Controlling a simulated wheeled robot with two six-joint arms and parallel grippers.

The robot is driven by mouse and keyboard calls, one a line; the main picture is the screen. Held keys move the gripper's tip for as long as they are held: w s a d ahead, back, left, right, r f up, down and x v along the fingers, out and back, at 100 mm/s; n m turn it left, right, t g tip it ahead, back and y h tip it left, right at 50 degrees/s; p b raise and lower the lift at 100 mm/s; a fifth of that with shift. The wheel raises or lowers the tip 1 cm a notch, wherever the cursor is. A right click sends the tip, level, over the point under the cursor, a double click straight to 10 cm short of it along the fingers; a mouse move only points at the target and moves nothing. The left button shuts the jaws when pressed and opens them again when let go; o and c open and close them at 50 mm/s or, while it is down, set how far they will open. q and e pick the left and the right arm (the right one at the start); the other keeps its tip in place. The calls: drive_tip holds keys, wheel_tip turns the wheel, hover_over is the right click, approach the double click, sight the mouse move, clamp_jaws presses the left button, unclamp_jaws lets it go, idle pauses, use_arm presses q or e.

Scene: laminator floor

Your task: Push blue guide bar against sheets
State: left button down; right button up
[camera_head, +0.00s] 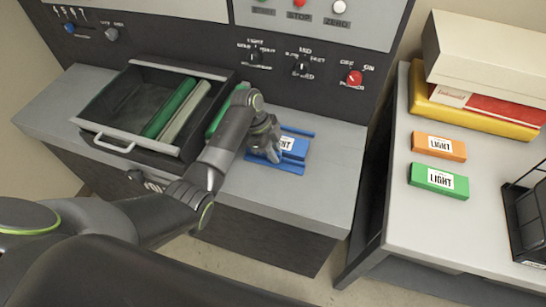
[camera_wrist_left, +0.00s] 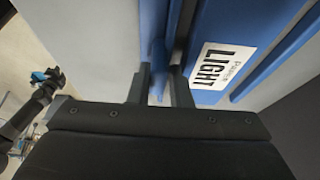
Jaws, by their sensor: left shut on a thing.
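A blue pack of sheets with a white LIGHT label (camera_head: 294,146) lies flat on the grey machine shelf, between two blue guide bars. The far bar (camera_head: 299,132) runs along its back edge. My left gripper (camera_head: 266,148) is shut on the near blue guide bar (camera_head: 272,167) and hides part of bar and pack. In the left wrist view, the held bar (camera_wrist_left: 157,45) is between the fingers. One finger stands in the narrow dark gap between it and the pack (camera_wrist_left: 213,35). The far bar (camera_wrist_left: 280,62) also shows there. My right gripper is not in view.
A black open tray (camera_head: 104,132) with green and grey bars stands left of my left gripper. The control panel (camera_head: 300,47) rises behind. The side table (camera_head: 440,226) at right holds orange (camera_head: 438,146) and green (camera_head: 438,181) LIGHT packs and boxes. The shelf's right end is clear.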

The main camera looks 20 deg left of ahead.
use_arm(q)
drive_tip(key=shift+s, duration=0.1)
drive_tip(key=c, duration=1.4)
unclamp_jaws()
drive_tip(key=shift+r, duration=0.1)
drive_tip(key=p+v, duration=0.2)
drive_tip(key=v, duration=1.5)
drive_tip(key=shift+a, duration=0.15)
drive_tip(key=shift+o, duration=0.4)
